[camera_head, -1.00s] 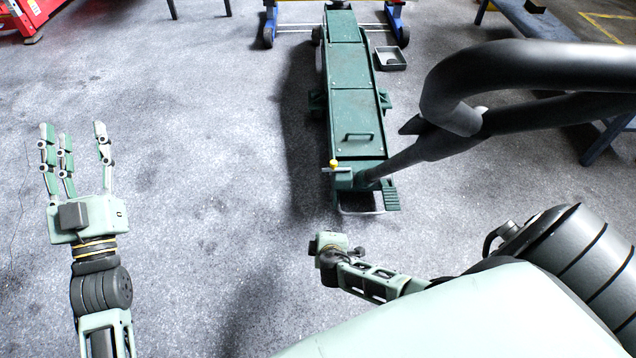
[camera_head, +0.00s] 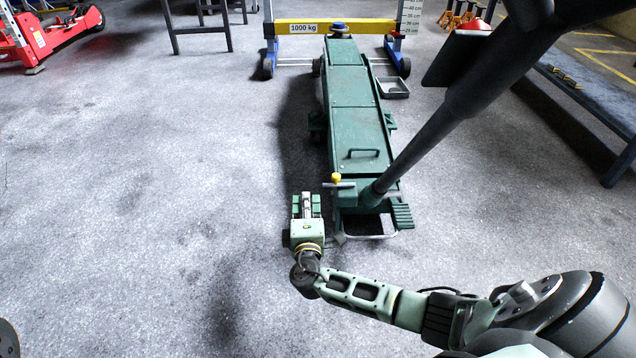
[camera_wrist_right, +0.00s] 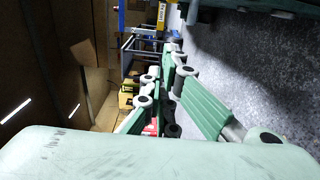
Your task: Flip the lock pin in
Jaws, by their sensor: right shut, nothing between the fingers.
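The green trolley jack (camera_head: 355,115) lies lengthwise on the floor, its near end toward me. At that end a small yellow knob (camera_head: 336,177) tops a short upright by a pale metal bar (camera_head: 343,185); this looks like the lock pin, but its exact state is too small to tell. A dark handle (camera_head: 430,140) rises from the jack's near end toward the upper right. My right gripper (camera_head: 306,197) is shut and empty, just left of the jack's near end, a little left of and below the knob. Its fingers also show in the right wrist view (camera_wrist_right: 168,100). My left gripper is out of view.
A yellow beam (camera_head: 345,27) on blue supports stands at the jack's far end. A small grey tray (camera_head: 392,88) lies right of the jack. A dark bench (camera_head: 585,95) is at right and a red machine (camera_head: 55,40) at far left. The floor on the left is clear.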

